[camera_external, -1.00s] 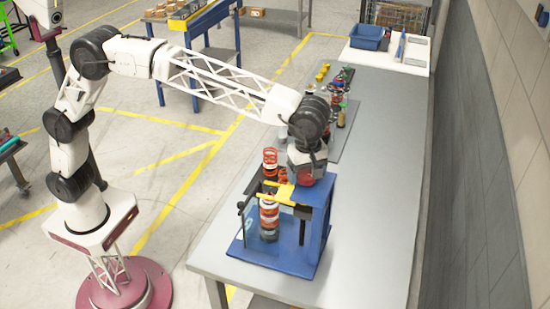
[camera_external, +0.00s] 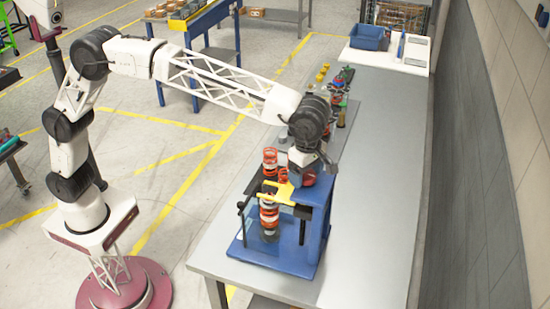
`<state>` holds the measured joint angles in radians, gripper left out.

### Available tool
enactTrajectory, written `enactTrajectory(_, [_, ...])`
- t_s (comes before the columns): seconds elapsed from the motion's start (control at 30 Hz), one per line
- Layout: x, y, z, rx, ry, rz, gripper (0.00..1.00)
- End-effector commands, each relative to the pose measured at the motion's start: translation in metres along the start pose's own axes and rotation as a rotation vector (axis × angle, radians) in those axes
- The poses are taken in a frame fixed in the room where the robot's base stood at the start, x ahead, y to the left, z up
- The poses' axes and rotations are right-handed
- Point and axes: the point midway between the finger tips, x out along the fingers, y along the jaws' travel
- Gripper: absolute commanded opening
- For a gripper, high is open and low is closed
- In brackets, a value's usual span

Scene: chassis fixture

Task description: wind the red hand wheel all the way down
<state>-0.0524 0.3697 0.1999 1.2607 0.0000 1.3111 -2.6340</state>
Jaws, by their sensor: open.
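A blue press-like fixture (camera_external: 317,222) stands on the grey bench. It holds an upright stack of orange, white and dark rings or coils (camera_external: 269,215), with orange coils (camera_external: 270,160) above. A yellow bar (camera_external: 276,193) crosses the stack. A small red part (camera_external: 283,175), probably the red hand wheel, shows at the fixture's top, just left of my gripper, partly hidden. My gripper (camera_external: 303,177) points down at the fixture's top and is open. Its fingertips are too small and covered to tell whether they touch the wheel.
Behind the fixture, several coloured parts (camera_external: 340,85) stand on the bench around a dark mat. A blue bin (camera_external: 368,37) sits at the far end. The bench's right side (camera_external: 375,190) is clear, with a wall beyond it.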

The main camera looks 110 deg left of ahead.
Motion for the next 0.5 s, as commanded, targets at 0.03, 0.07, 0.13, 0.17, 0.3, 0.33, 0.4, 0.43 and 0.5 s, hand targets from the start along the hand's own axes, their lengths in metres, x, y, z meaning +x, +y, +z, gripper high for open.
enactTrajectory(0.03, [-0.0001, 0.0000, 0.0000, -0.012, 0.000, 0.000, 0.79])
enactTrajectory(0.07, [0.0000, 0.0000, 0.0000, -0.024, 0.000, 0.000, 0.79])
enactTrajectory(0.13, [0.0000, 0.0000, 0.0000, -0.058, 0.000, 0.000, 0.79])
enactTrajectory(0.17, [0.0000, 0.0000, -0.0001, -0.075, 0.000, 0.000, 0.79])
enactTrajectory(0.3, [0.0001, 0.0000, -0.0001, -0.154, 0.000, 0.000, 0.79])
enactTrajectory(0.33, [0.0002, 0.0000, -0.0001, -0.166, 0.000, 0.000, 0.79])
enactTrajectory(0.4, [0.0002, 0.0000, -0.0001, -0.185, 0.000, 0.000, 0.79])
enactTrajectory(0.43, [0.0001, -0.0001, -0.0001, -0.189, 0.000, 0.000, 0.79])
enactTrajectory(0.5, [0.0001, -0.0001, -0.0001, -0.192, 0.000, 0.000, 0.79])
